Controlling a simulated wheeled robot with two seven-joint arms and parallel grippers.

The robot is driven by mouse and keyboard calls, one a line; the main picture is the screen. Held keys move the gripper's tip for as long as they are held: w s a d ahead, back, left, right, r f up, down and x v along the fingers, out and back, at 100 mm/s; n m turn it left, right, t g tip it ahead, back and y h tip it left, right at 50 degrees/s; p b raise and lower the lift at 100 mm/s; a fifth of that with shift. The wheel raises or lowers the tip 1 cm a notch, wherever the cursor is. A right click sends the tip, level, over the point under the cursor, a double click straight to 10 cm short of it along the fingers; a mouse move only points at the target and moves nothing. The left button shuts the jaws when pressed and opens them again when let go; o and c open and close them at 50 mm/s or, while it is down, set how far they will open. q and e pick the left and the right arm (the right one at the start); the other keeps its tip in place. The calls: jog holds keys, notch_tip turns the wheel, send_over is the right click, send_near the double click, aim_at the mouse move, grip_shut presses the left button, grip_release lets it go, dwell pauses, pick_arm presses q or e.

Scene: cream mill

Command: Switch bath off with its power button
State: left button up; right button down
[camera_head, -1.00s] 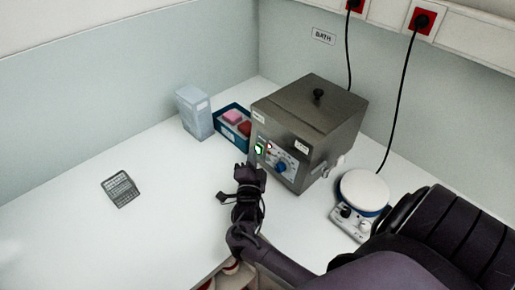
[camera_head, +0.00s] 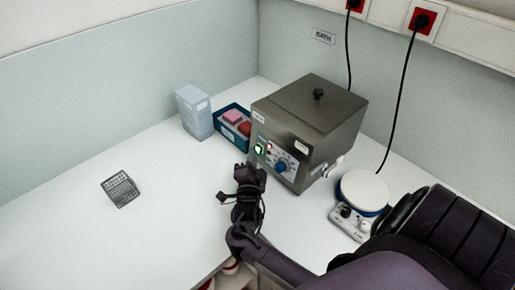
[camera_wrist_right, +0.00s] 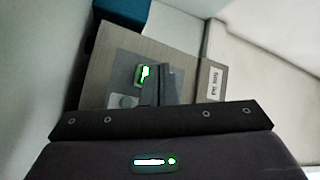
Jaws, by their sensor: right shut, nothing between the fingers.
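The bath (camera_head: 318,120) is a grey metal box with a lid and black knob, standing on the white bench under a "BATH" label. Its front panel has a blue dial (camera_head: 281,167) and a green-lit power button (camera_head: 259,149). The green button also shows in the right wrist view (camera_wrist_right: 141,75), glowing just left of my fingers. My right gripper (camera_head: 250,168) is shut and empty, in front of the panel near the button. In the right wrist view its closed fingers (camera_wrist_right: 165,82) cover part of the panel; I cannot tell whether they touch it. My left gripper is not in view.
A teal bin (camera_head: 232,122) with red and pink items and a pale blue box (camera_head: 194,112) stand left of the bath. A round-topped white device (camera_head: 363,191) stands right. A wire rack (camera_head: 120,189) lies on the otherwise clear left bench. Cords hang behind.

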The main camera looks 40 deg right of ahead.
dwell(0.5)
jog(key=shift+d, duration=0.45)
jog(key=shift+a, duration=0.4)
jog(key=shift+s+a+r+b, duration=0.1)
jog(key=shift+a+r+b, duration=0.05)
jog(key=shift+a, duration=0.85)
jog(key=shift+s+a+r+b, duration=0.1)
jog(key=shift+a+r, duration=0.05)
jog(key=shift+a, duration=0.85)
jog(key=shift+s+a+r+b, duration=0.1)
jog(key=shift+a+r+b, duration=0.05)
jog(key=shift+a, duration=0.85)
